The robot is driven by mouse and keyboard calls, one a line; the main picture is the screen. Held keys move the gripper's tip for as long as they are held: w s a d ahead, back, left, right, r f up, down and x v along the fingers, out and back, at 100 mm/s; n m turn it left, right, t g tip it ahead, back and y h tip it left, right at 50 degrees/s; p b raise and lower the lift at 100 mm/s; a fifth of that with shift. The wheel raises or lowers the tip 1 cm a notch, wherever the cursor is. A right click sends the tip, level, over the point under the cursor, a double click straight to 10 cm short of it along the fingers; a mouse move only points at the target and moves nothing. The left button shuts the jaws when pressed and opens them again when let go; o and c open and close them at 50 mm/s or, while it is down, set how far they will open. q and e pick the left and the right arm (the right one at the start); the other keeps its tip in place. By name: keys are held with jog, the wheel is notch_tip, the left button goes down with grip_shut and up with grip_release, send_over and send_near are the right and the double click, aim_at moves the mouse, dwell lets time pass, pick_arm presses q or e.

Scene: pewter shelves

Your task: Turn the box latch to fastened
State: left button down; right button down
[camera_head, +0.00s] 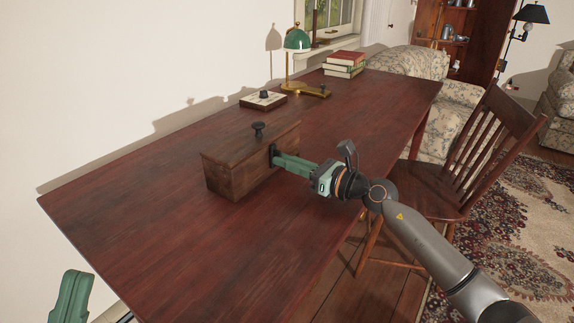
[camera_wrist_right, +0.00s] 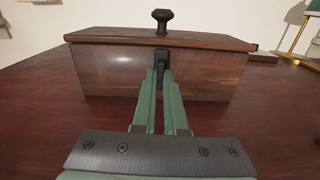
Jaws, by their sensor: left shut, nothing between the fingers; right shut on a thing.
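A dark wooden box (camera_head: 228,176) with a lid and a black knob (camera_head: 258,129) stands on the desk, lid down. Its black latch (camera_wrist_right: 162,57) is on the front face, below the lid edge, and hangs roughly upright in the right wrist view. My right gripper (camera_head: 276,158) reaches the box front from the right and is shut on the latch; the fingers hide its lower part. In the right wrist view the green fingertips (camera_wrist_right: 160,78) stand on both sides of it. My left gripper (camera_head: 75,290) is shut and empty at the lower left, beside the desk's edge.
The reddish wooden desk (camera_head: 130,215) is clear in front and left of the box. A wooden chair (camera_head: 450,170) stands at the right edge.

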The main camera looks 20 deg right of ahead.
jog(key=shift+n, duration=0.3)
jog(key=c, duration=1)
grip_release()
jog(key=shift+o, duration=0.2)
jog(key=v, duration=1.1)
jog(key=shift+v, duration=0.75)
